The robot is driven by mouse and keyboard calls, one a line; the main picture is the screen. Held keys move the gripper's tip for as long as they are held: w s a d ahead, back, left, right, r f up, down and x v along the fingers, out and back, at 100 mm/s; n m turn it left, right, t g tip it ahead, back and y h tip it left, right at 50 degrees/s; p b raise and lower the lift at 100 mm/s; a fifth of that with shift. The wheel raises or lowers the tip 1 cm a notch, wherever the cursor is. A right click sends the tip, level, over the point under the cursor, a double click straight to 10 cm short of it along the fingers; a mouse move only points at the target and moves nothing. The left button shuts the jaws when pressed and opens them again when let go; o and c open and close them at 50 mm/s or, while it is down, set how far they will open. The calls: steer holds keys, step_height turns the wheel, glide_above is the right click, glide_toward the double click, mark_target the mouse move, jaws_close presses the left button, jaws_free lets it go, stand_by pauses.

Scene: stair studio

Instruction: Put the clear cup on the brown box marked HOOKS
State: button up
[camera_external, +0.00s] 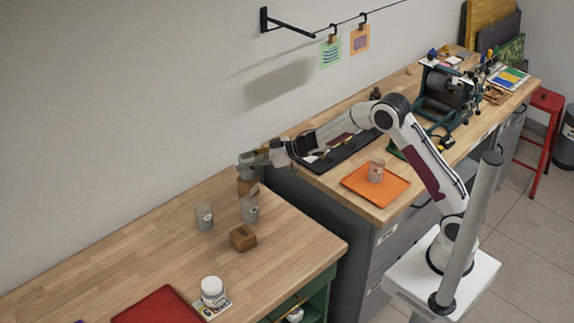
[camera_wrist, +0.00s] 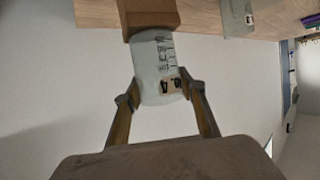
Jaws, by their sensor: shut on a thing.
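My gripper (camera_external: 258,158) reaches left over the near bench. In the wrist view my gripper (camera_wrist: 163,108) has its two fingers shut on the sides of the clear cup (camera_wrist: 158,58), a greyish cup with dark markings. A brown box (camera_wrist: 151,17) lies just beyond the cup's far end; I cannot tell whether they touch. In the external view a brown box (camera_external: 246,187) shows below my gripper, its lower part behind another grey cup (camera_external: 250,212). A lower brown box (camera_external: 243,238) stands nearer the front. No HOOKS lettering is legible.
A further grey cup (camera_external: 204,216) stands left on the bench. A white jar (camera_external: 212,290) and red mat (camera_external: 158,308) lie at the front. Another cup (camera_external: 376,170) sits on an orange tray (camera_external: 390,190) on the far bench.

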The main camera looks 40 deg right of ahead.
steer(key=shift+f, duration=0.15)
steer(key=o, duration=1.1)
steer(key=shift+c, duration=0.2)
steer(key=shift+r, duration=0.2)
steer(key=v, duration=1.2)
steer(key=shift+f, duration=0.1)
steer(key=shift+d, duration=0.1)
